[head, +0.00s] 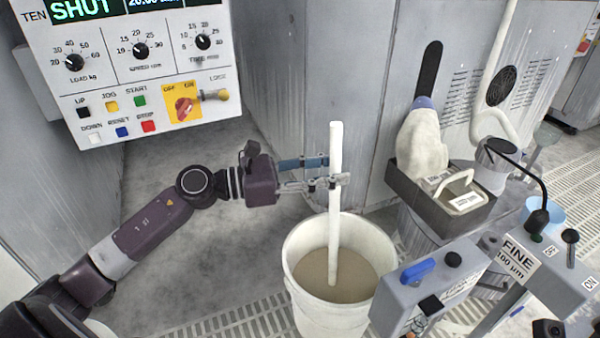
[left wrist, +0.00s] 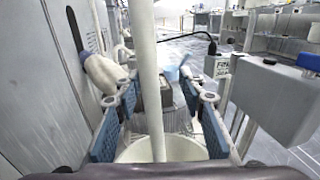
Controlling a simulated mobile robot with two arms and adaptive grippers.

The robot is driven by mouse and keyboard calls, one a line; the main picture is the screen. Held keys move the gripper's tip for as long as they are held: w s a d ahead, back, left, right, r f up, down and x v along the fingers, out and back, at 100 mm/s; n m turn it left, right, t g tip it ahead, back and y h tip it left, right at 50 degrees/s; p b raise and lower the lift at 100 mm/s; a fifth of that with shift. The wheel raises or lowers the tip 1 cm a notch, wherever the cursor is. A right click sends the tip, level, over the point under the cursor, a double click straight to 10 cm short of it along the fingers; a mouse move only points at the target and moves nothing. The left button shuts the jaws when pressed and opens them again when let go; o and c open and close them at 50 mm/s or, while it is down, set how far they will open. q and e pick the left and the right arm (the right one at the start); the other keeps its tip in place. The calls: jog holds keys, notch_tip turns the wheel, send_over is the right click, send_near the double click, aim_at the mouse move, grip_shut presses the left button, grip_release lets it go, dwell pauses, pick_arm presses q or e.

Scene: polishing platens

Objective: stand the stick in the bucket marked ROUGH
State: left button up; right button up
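The white stick (head: 335,220) stands nearly upright in a white bucket (head: 305,300), its lower end in grey-brown liquid. No ROUGH marking is visible on the part of the bucket I see. My left gripper (head: 325,174) is level with the stick's upper half, above the bucket. In the left wrist view the stick (left wrist: 147,75) passes between the spread blue finger pads, with gaps at both sides, so the gripper is open around it. The bucket (left wrist: 190,150) shows below the fingers. My right gripper is not in view.
A control panel (head: 140,85) hangs at upper left. Right of the bucket are a grey box with a blue handle (head: 418,271) and a FINE 100 µm label (head: 516,257). A dark tray (head: 440,212) holding a white-handled block stands behind. Grating covers part of the floor.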

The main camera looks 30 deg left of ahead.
pick_arm(q)
jog(key=v, duration=0.7)
jog(key=shift+s, duration=0.15)
jog(key=shift+a, duration=0.1)
dwell(0.6)
